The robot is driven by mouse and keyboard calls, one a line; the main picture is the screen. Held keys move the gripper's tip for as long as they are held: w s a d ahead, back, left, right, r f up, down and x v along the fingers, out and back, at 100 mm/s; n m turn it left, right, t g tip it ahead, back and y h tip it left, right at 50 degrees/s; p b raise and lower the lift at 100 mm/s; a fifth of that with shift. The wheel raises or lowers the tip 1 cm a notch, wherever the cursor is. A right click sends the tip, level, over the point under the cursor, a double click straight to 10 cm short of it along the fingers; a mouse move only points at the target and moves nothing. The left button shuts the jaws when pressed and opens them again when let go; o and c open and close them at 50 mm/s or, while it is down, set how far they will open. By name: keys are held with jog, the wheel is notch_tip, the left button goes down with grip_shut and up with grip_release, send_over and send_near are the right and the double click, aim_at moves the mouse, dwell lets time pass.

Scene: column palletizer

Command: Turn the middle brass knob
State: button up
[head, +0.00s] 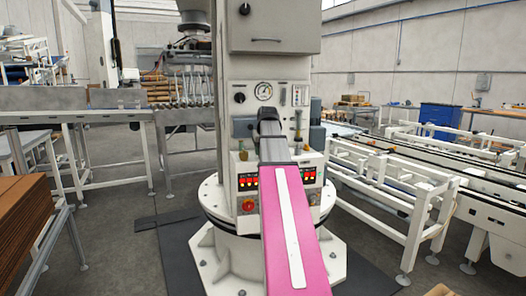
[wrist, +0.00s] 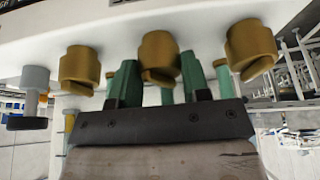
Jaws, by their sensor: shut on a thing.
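Three brass knobs stick out in a row from a white panel (wrist: 210,22) in the wrist view: the left one (wrist: 80,68), the middle one (wrist: 159,56) and the right one (wrist: 250,46). My gripper (wrist: 160,76) has its green fingers on either side of the middle knob and is shut on it. The outer knobs stand just outside the fingers. In the head view, my pink arm reaches to the white column machine (head: 268,75) and hides the middle knob and the fingertips.
A grey knob with a dark end (wrist: 32,90) stands left of the brass row. On the column are a pressure gauge (head: 264,92) and a red button (head: 248,205). White conveyor frames (head: 395,185) stand to the right, a grey conveyor (head: 100,115) to the left.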

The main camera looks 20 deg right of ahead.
jog(key=shift+m+g+h, duration=0.2)
jog(key=shift+m+h, duration=0.4)
jog(key=shift+m, duration=0.9)
jog(key=shift+m+g+h, duration=0.2)
jog(key=shift+m+h, duration=0.4)
jog(key=shift+m, duration=0.9)
jog(key=o, duration=0.9)
jog(key=shift+r, duration=0.1)
jog(key=v, duration=1)
jog(key=shift+a+r, duration=0.15)
jog(key=shift+r, duration=0.15)
